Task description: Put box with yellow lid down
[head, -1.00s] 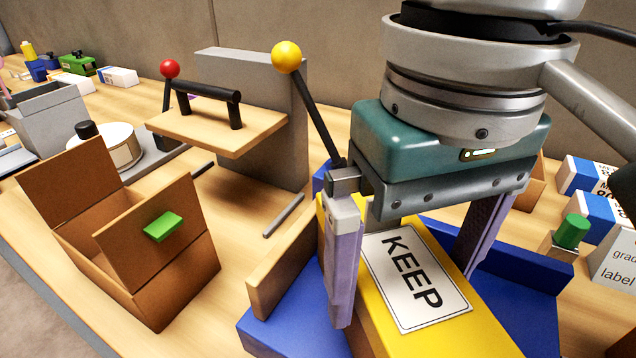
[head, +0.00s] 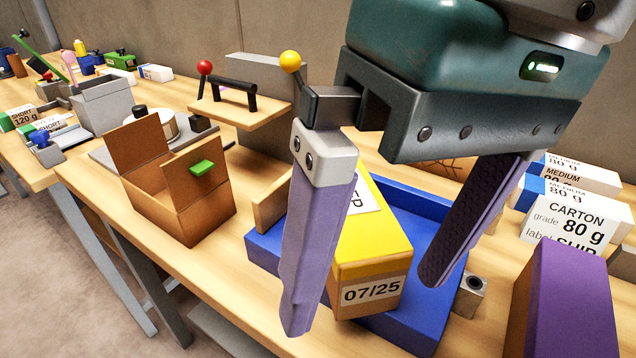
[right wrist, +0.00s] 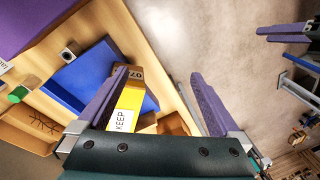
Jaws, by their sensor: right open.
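The box with yellow lid (head: 367,248) lies in the blue tray (head: 262,247) on the bench, with a KEEP label on top and 07/25 on its near end. It also shows in the right wrist view (right wrist: 131,98). My right gripper (head: 362,305) is open and empty, its fingers wide apart. Purple finger parts at the right edge of that view seem to be my left gripper (right wrist: 284,62), cut off by the frame.
An open brown carton (head: 180,205) with a green tab stands left of the tray. A press with red and yellow knobs (head: 240,110) is behind. A purple box (head: 565,300), a small metal block (head: 471,296) and labelled cartons (head: 570,222) stand right.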

